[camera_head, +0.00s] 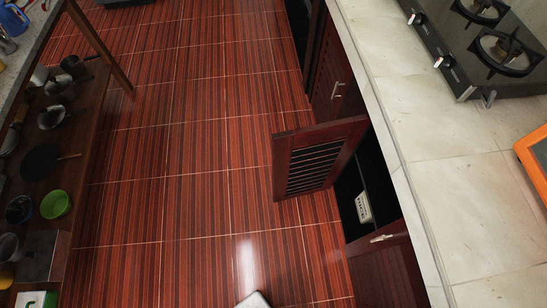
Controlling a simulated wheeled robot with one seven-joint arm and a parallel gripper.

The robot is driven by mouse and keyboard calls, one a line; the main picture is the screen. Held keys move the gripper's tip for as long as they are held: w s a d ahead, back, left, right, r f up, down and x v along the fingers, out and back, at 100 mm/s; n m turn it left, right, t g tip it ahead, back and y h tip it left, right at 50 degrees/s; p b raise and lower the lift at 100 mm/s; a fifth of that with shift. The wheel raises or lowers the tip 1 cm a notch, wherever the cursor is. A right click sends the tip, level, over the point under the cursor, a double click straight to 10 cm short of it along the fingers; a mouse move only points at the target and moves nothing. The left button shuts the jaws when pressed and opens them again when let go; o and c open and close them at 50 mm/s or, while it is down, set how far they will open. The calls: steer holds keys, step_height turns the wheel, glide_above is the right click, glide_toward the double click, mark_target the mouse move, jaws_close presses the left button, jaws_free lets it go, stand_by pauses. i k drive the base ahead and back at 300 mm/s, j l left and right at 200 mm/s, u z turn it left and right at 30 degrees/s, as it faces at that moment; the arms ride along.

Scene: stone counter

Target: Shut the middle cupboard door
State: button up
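A dark red cupboard door with a louvred panel (318,150) stands open, swung out from the cupboard front under the stone counter. It juts over the floor, between a door with a metal handle on its far side and another on its near side. I take it to be the middle door. The dark opening behind it shows a small white item (364,207) inside. My gripper cannot be made out. A pale, rounded piece cut off at the bottom edge may be part of my own body.
The far handled door (335,85) looks shut; the near handled door (388,265) fills the lower right. A dark opening shows at the far end. The stone counter (450,200) carries a gas hob (478,38). A wooden shelf unit with pans stands left. The tiled floor between is clear.

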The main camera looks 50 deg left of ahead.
mark_target(307, 160)
steer(key=u, duration=0.45)
steer(key=i+j+u, duration=0.1)
steer(key=u, duration=0.85)
steer(key=i+j+u, duration=0.1)
steer(key=u, duration=0.35)
steer(key=i+u, duration=0.15)
steer(key=i, duration=2.85)
steer(key=i+z, duration=0.1)
steer(key=i, duration=1.1)
steer(key=i+j, duration=0.1)
steer(key=i, duration=1.15)
steer(key=z, duration=0.5)
steer(key=i+z, duration=0.1)
steer(key=z, duration=0.35)
steer(key=j+z, duration=0.1)
steer(key=z, duration=0.4)
steer(key=i+z, duration=0.1)
steer(key=z, duration=3.3)
